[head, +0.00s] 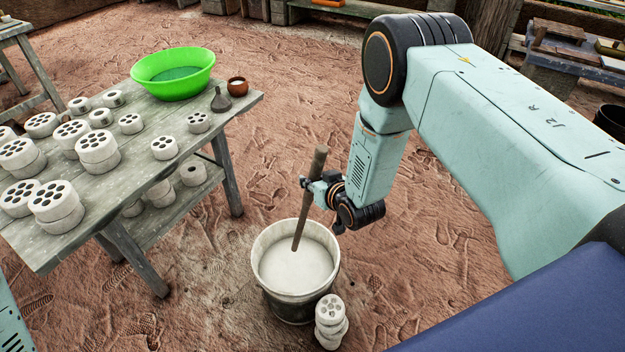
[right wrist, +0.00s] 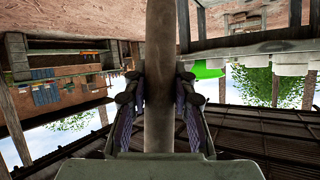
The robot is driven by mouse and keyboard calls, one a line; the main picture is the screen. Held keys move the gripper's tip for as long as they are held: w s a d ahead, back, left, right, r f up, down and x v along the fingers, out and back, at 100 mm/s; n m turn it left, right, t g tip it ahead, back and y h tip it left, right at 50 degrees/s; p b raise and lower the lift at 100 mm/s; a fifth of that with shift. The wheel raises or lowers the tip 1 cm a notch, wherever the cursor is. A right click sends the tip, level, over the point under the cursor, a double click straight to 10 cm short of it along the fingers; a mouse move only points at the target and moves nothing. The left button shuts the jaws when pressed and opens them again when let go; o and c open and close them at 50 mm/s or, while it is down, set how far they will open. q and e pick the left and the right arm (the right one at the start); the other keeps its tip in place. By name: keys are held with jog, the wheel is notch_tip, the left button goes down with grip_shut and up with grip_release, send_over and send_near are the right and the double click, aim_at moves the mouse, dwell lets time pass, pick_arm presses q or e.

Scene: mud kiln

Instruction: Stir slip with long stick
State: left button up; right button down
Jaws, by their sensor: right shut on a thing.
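A brown wooden stick (head: 307,208) stands tilted in a bucket (head: 259,264) of pale slip (head: 283,270). Its lower end reaches the slip, and the submerged part, if any, is hidden. My right gripper (head: 318,188) is shut on the upper part of the stick, above the bucket's rim. In the right wrist view the stick (right wrist: 160,60) runs upright between the two fingers of the gripper (right wrist: 160,100). My left gripper is not in view; only a bit of my left arm shows at the lower left edge of the head view.
A wooden table (head: 215,118) on the left holds several white perforated discs (head: 97,142), a green basin (head: 173,72) and a small brown cup (head: 237,87). A stack of white discs (head: 331,315) stands beside the bucket at its right front. The reddish ground (head: 290,60) behind the bucket is clear.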

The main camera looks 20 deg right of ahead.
aim_at(313, 165)
jog(key=shift+r, duration=0.1)
notch_tip(313, 165, up, 5)
jog(key=p, duration=0.4)
